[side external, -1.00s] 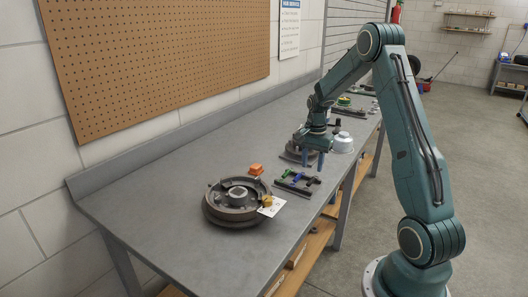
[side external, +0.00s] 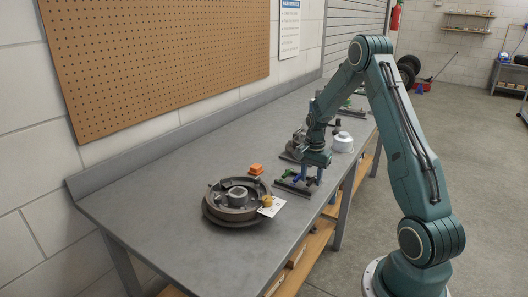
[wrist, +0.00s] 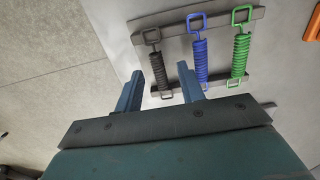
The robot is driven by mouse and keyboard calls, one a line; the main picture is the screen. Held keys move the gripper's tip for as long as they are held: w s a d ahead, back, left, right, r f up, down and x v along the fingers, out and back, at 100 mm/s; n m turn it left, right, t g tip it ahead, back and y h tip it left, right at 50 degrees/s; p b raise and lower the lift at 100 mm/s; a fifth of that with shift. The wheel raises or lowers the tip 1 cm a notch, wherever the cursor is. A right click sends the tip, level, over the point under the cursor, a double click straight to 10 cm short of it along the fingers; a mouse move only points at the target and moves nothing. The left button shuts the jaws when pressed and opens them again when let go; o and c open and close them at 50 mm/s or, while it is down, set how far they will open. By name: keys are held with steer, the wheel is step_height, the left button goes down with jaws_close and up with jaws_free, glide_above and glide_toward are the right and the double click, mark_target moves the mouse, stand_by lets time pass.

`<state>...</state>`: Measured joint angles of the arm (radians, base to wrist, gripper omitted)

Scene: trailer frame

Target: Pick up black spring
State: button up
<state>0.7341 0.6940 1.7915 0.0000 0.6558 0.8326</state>
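The black spring (wrist: 157,65) hangs across a rack beside a blue spring (wrist: 200,60) and a green spring (wrist: 239,55). The rack (wrist: 178,26) has grey bars at both ends. My gripper (wrist: 159,72) is open, its two fingers apart. In the wrist view the black spring shows between the fingertips, and one finger overlaps the gap toward the blue spring. In the side view my gripper (side external: 311,179) points down just over the rack's right end. There the black spring is mostly hidden by the fingers, and I cannot tell the remaining height.
A brake drum assembly (side external: 235,203) with a white tag (side external: 271,207) sits nearer the camera. An orange block (side external: 255,169) lies behind the drum. A white round part (side external: 343,142) stands beyond my gripper. The workbench (side external: 150,205) is clear at left.

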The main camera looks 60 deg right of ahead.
mark_target(311, 180)
stand_by(0.3)
jaws_close()
steer(key=shift+r, duration=0.1)
step_height(311, 180, up, 20)
stand_by(0.9)
stand_by(0.7)
steer(key=shift+r, duration=1.5)
